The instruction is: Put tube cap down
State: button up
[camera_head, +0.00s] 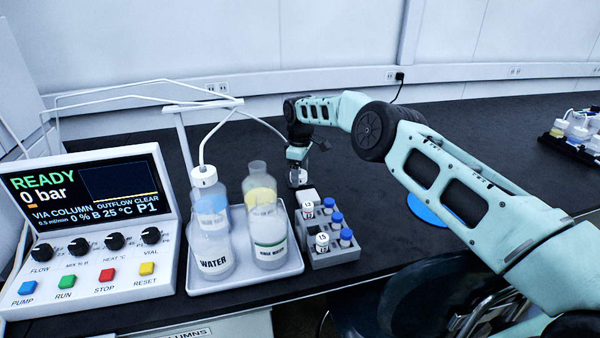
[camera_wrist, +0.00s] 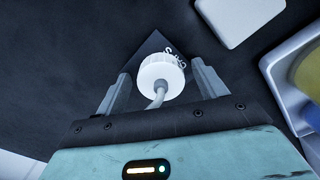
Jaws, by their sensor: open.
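In the wrist view a white ribbed tube cap (camera_wrist: 161,72) with a pale tube (camera_wrist: 157,97) leading from it lies between the fingers of my gripper (camera_wrist: 163,83). The fingers are open, with a gap on each side of the cap. A dark square with white lettering (camera_wrist: 150,48) shows under or behind the cap; I cannot tell whether the cap touches it. In the head view my gripper (camera_head: 297,178) is low over the black bench, behind the vial rack, and the cap is hard to make out there. An uncapped bottle (camera_head: 268,235) stands in the white tray.
The white tray (camera_head: 255,284) also holds the WATER bottle (camera_head: 212,250), capped with a tube. The grey vial rack (camera_head: 338,256) stands close in front of my gripper. The control console (camera_head: 95,230) is at the left.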

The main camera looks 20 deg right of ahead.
aim_at(300, 173)
notch_tip(300, 173, up, 12)
jog(key=shift+y, duration=0.6)
jog(key=s+a+r, duration=0.3)
jog(key=s+a, duration=0.1)
jog(key=s, duration=0.1)
jog(key=s+a+r, duration=0.3)
jog(key=s+a, duration=0.2)
jog(key=s+a+r, duration=0.3)
jog(key=s+a, duration=0.2)
jog(key=s, duration=0.1)
jog(key=shift+a+r, duration=0.2)
jog(key=s+d+m, duration=0.1)
jog(key=s+m, duration=0.1)
jog(key=s, duration=2.3)
jog(key=s+d+f+m, duration=0.1)
jog(key=s+d+f, duration=0.2)
jog(key=s+d, duration=0.4)
jog(key=s, duration=0.5)
jog(key=shift+s+m+h, duration=0.25)
jog(key=shift+m+h, duration=0.05)
jog(key=shift+f, duration=0.1)
